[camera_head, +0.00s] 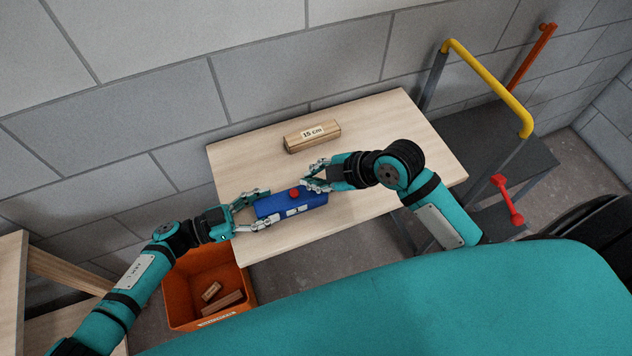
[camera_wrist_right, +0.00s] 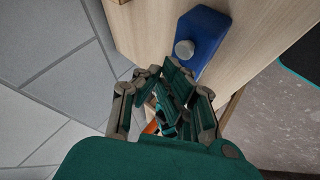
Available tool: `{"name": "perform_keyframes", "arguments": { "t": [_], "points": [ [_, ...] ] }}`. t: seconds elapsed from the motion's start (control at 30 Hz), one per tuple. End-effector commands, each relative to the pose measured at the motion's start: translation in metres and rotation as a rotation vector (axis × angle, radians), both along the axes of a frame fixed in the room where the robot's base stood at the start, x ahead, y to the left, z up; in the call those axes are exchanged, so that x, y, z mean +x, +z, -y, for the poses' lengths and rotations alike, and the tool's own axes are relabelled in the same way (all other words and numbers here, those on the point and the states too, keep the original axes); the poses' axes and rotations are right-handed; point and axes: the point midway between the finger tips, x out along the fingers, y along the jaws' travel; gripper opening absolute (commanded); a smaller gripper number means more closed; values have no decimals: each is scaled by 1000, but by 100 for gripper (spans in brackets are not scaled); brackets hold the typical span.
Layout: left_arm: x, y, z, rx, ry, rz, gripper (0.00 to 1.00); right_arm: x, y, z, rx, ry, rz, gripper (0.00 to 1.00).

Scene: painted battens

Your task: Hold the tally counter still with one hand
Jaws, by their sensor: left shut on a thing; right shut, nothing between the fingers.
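The tally counter (camera_head: 275,206) is a blue box with a red button on top and white number windows on its near side. It lies on the wooden table near its front edge. My left gripper (camera_head: 266,208) is shut on the counter's left end, one finger on each side. My right gripper (camera_head: 309,180) is shut and empty, just behind and right of the red button. In the right wrist view the counter (camera_wrist_right: 203,33) shows a grey knob, and my right gripper's fingers (camera_wrist_right: 174,100) are together, apart from it in the picture.
A wooden block marked 15 cm (camera_head: 300,142) lies at the back of the table (camera_head: 375,125). An orange bin (camera_head: 180,310) with wooden pieces stands below the front left edge. A dark trolley with a yellow handle (camera_head: 490,78) stands at the right. A block wall is behind.

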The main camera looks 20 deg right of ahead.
Motion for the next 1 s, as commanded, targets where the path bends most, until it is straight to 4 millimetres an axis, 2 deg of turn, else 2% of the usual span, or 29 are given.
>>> {"name": "perform_keyframes", "arguments": {
  "t": [0.63,1.0],
  "points": [
    [0,0,0,1,0,-1,9,0,0,0,0,0,0,0],
    [0,0,0,1,0,-1,9,0,-8,0,-1,1,0,0]
  ]
}}
